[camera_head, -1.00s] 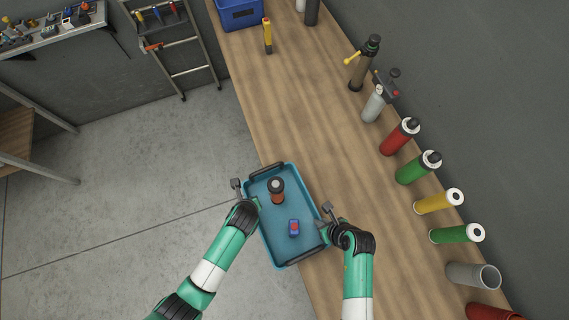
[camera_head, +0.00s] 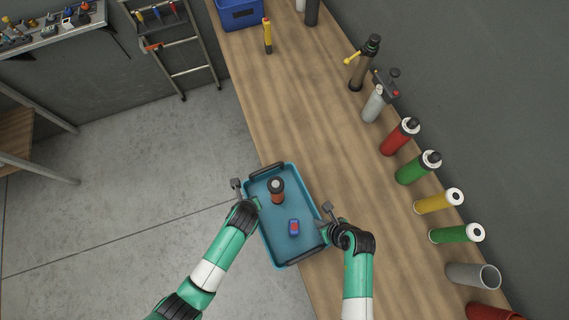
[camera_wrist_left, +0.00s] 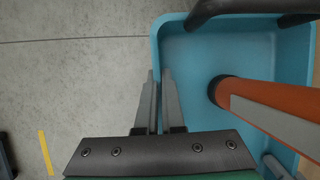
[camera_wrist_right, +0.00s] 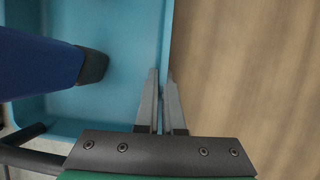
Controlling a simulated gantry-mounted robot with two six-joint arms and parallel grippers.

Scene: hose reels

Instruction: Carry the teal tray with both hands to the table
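The teal tray (camera_head: 270,246) is in the lower middle of the head view, overlapping the wooden table's left edge; I cannot tell whether it rests on the table. It holds an orange, dark-topped cylinder (camera_head: 277,190) and a small blue and red item (camera_head: 293,228). My left gripper (camera_head: 250,203) is at the tray's left wall, and its fingers (camera_wrist_left: 160,100) close on the wall in the left wrist view. My right gripper (camera_head: 322,225) is at the right wall, with its fingers (camera_wrist_right: 161,100) closed on it in the right wrist view.
The wooden table (camera_head: 290,110) has clear room beyond the tray. A row of cylinders, including a red one (camera_head: 400,138) and a green one (camera_head: 418,168), lines its right side. A yellow item (camera_head: 267,36) and a blue crate (camera_head: 240,14) are at the far end.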

